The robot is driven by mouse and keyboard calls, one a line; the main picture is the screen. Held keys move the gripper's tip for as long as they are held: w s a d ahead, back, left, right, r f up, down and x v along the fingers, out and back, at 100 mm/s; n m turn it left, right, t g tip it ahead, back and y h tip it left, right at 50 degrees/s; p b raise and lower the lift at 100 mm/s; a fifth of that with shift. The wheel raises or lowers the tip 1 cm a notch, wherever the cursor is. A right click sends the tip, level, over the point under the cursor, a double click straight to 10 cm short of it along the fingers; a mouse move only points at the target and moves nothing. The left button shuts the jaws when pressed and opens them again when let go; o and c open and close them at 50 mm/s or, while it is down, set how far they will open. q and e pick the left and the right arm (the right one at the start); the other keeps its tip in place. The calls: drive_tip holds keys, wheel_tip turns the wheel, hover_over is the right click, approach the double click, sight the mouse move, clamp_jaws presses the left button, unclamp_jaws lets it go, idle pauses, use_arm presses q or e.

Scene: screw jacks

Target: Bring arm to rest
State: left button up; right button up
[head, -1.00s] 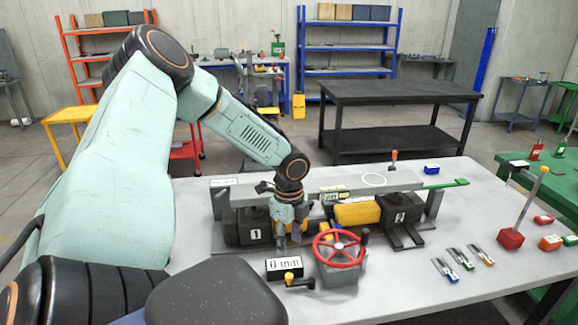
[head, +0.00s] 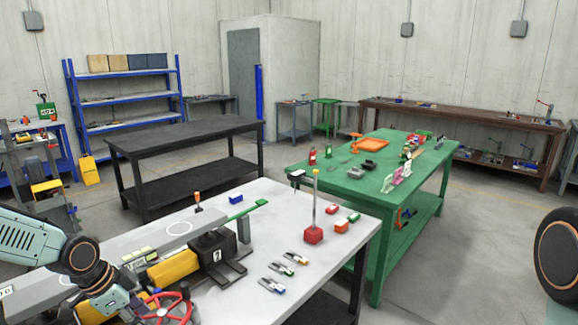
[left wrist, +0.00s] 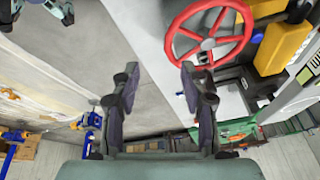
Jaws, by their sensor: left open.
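My left arm enters the head view at lower left. Its gripper (head: 118,303) hangs over the light grey bench, just left of the red handwheel (head: 172,308). In the left wrist view the two fingers (left wrist: 159,82) stand apart with nothing between them. The black jack marked 2 (head: 214,252) stands under the grey beam (head: 150,240), beside a yellow block (head: 173,268). The lower left of the setup is hidden by my arm or cut off. My right gripper is out of view.
A green table (head: 385,190) stands to the right, a black table (head: 185,140) behind. Open floor lies right of the green table.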

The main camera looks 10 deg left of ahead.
use_arm(q)
drive_tip(key=s+d+f+n+t+b, duration=0.1)
drive_tip(key=s+d+f+n+b, duration=0.1)
drive_tip(key=d+f+n+b, duration=0.45)
drive_tip(key=s+d+f+n+t+b, duration=0.1)
drive_tip(key=s+d+f+n, duration=0.15)
drive_tip(key=d+f, duration=0.5)
drive_tip(key=s+d+f+g+b, duration=0.1)
drive_tip(key=s+f+b, duration=0.2)
drive_tip(key=s+f, duration=0.3)
drive_tip(key=s+d+f+g+y+b, duration=0.1)
drive_tip(key=s+d+f+g+b, duration=0.1)
drive_tip(key=s+f, duration=0.3)
drive_tip(key=s+d+f+g+y+b, duration=0.1)
drive_tip(key=s+f+b, duration=0.4)
drive_tip(key=s, duration=0.7)
drive_tip(key=shift+s+d+f+n+g, duration=0.2)
drive_tip(key=shift+d+f+n+g, duration=0.2)
drive_tip(key=shift+f+g, duration=0.35)
drive_tip(key=shift+d, duration=0.1)
